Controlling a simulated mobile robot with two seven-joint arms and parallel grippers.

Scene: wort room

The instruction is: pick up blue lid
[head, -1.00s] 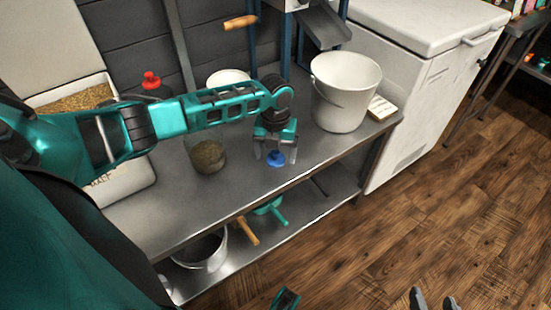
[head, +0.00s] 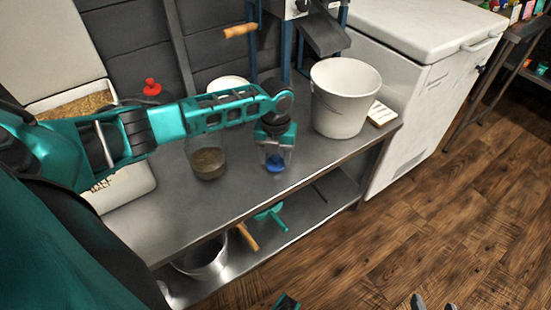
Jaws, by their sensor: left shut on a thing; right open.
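The blue lid (head: 275,164) is a small round piece near the front edge of the metal table, in the head view. My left gripper (head: 275,156) points down over it and is shut on it; its fingers partly cover the lid. I cannot tell whether the lid is clear of the table top. My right gripper (head: 433,303) shows only as fingertips at the bottom edge, apart and empty, over the wooden floor.
A glass jar (head: 208,163) stands left of the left gripper. A white bucket (head: 345,97) stands to the right. A tub of grain (head: 125,188) is at the left. The lower shelf holds a pot (head: 203,260) and a teal tool (head: 270,215).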

